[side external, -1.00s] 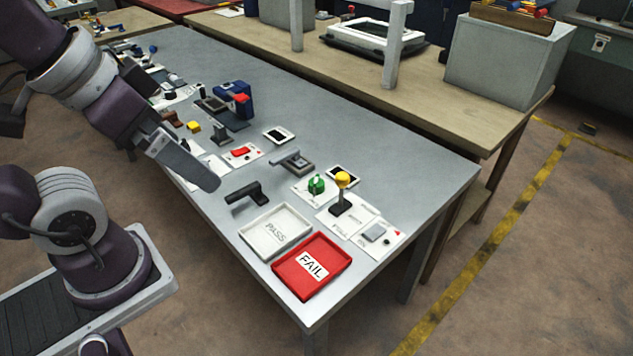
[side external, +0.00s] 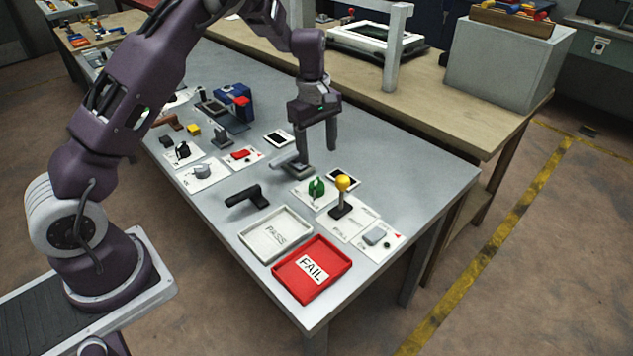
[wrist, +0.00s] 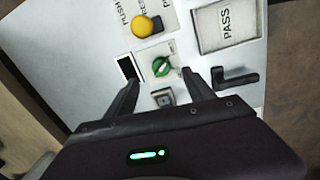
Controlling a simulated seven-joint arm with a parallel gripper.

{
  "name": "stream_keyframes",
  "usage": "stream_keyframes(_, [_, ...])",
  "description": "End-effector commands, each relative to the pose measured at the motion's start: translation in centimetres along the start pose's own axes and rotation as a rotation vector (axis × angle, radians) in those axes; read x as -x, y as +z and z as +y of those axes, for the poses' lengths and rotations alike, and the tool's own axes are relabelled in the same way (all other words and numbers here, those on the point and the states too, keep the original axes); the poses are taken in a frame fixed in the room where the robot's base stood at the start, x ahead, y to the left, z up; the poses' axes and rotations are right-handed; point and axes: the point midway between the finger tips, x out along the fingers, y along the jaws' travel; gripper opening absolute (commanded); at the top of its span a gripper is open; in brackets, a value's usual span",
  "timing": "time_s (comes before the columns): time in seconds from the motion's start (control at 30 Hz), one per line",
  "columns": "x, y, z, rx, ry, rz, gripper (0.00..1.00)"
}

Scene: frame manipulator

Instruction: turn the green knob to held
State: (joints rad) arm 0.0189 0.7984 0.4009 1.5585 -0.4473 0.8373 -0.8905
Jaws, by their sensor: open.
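The green knob (side external: 317,187) stands on a white labelled plate (side external: 305,197) on the grey table, left of the yellow-topped lever. In the wrist view the green knob (wrist: 161,67) shows beyond the fingertips, roughly midway between them, with a pale line along its grip. The plate's lettering is too small to read. My gripper (side external: 317,162) is open and empty, pointing down above the table, a little behind the knob and apart from it. In the wrist view my gripper (wrist: 160,77) has its two fingers spread wide.
The yellow-topped lever (side external: 342,184) stands close beside the knob. A grey metal fixture (side external: 284,162) sits near my fingers. A black handle (side external: 246,197), white PASS tray (side external: 247,238) and red FAIL tray (side external: 340,283) lie toward the front. Some bare table shows at right.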

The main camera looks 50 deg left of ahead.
Motion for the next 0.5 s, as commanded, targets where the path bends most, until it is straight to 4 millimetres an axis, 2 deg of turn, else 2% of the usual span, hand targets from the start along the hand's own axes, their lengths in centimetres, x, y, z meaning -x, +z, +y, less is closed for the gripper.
stream_keyframes(0.03, [-2.3, -0.8, 0.3, 0.043, -0.025, 0.012, 0.62])
stream_keyframes(0.1, [-4.3, -1.4, 0.5, 0.091, -0.042, 0.024, 0.62])
stream_keyframes(0.27, [-6.8, -1.9, 0.6, 0.120, -0.052, 0.030, 0.62])
stream_keyframes(0.5, [-11.2, -1.9, 0.3, 0.117, -0.052, 0.029, 0.62])
